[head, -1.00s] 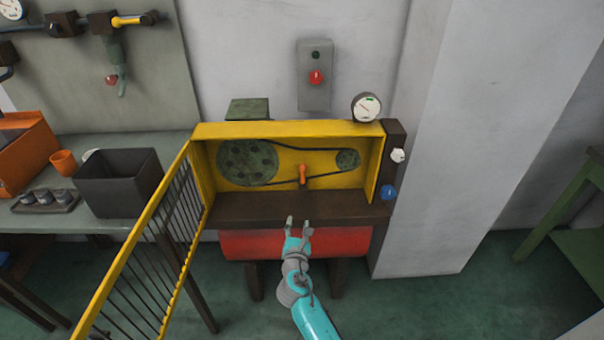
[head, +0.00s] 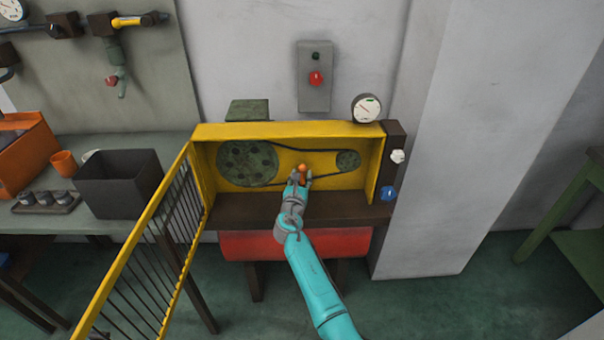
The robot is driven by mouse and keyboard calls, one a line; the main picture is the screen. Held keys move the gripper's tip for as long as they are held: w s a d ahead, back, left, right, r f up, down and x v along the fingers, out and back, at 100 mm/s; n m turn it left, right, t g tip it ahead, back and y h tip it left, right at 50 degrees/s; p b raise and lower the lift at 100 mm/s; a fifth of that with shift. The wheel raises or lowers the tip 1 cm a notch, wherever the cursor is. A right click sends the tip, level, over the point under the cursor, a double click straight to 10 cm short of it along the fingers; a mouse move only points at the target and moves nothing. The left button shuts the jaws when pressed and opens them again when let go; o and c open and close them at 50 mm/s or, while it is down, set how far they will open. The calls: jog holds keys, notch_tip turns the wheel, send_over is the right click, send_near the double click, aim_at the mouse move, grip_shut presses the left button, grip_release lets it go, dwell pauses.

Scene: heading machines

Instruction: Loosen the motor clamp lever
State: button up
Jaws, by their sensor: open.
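The motor clamp lever (head: 302,168) is a small orange handle inside the yellow housing, below the belt and between the two pulleys. Only its upper part shows. My gripper (head: 301,178) is open at the lever, with its fingers close around the lower part. I cannot tell whether the fingers touch it. The large green pulley (head: 247,163) and the small green pulley (head: 348,160) are joined by a dark belt (head: 305,148).
The yellow barred guard (head: 150,250) stands swung open at the left. A brown ledge (head: 345,207) and red tank (head: 345,243) lie below the housing. A gauge (head: 367,108), a white knob (head: 398,156) and a blue knob (head: 389,193) are at the right.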

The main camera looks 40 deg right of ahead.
jog(key=shift+x, duration=1.15)
grip_shut()
